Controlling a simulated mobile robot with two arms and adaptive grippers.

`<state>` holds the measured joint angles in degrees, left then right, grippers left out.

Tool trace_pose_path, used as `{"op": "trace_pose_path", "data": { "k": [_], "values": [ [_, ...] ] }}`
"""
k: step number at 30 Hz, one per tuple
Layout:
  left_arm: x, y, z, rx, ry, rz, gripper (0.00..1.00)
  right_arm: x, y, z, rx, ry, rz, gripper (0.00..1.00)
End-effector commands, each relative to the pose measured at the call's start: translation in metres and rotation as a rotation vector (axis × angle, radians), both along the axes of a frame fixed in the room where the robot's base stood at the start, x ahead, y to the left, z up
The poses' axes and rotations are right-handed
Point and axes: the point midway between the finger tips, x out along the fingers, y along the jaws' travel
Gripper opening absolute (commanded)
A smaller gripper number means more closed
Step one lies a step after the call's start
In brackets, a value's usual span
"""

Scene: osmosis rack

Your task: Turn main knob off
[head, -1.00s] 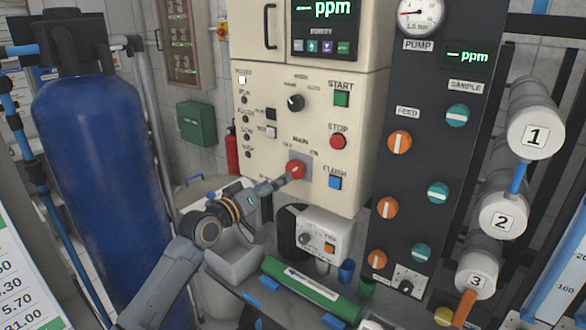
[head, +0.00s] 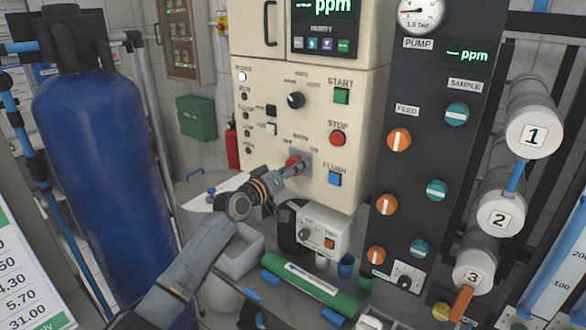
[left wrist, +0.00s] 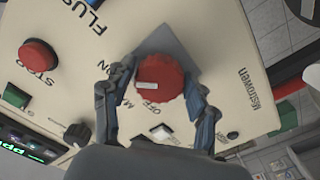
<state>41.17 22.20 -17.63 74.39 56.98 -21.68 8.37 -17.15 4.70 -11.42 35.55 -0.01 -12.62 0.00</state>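The main knob (head: 293,161) is red and round, on a grey plate low on the cream control panel. In the left wrist view the knob (left wrist: 160,82) shows a white pointer mark toward the picture's left, with the printed labels MAIN and OFF beside it. My left gripper (head: 302,164) is at the knob and partly covers it in the head view. In the left wrist view the fingers of this gripper (left wrist: 161,75) are spread, one on each side of the knob, with tips close to its rim. Contact is not clear. My right gripper is not in view.
A red STOP button (head: 337,138), a green START button (head: 341,96), a blue FLUSH button (head: 335,178) and a black selector (head: 296,100) surround the knob. A small white box (head: 324,230) sits below the panel. A blue tank (head: 100,180) stands at left.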

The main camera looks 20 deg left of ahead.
Motion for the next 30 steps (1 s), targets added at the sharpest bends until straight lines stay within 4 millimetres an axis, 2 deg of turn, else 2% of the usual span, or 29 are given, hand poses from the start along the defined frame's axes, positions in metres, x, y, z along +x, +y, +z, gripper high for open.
{"op": "trace_pose_path", "data": {
  "k": [1, 4, 5, 17, 30],
  "values": [
    [0.0, 0.0, 0.0, 0.0, 0.0, 0.0, 0.4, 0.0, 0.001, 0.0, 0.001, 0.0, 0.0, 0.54],
    [0.0, 0.0, 0.0, 0.0, 0.0, 0.0, 0.2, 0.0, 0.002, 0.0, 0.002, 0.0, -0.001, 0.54],
    [0.0, 0.0, 0.0, 0.0, 0.0, 0.0, 0.16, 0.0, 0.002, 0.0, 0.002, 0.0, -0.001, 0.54],
    [0.0, 0.0, 0.0, -0.065, 0.024, 0.001, 0.16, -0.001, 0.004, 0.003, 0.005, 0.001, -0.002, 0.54],
    [0.0, 0.0, 0.002, -0.402, 0.145, 0.001, 0.16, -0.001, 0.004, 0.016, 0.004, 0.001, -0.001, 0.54]
  ]
}}
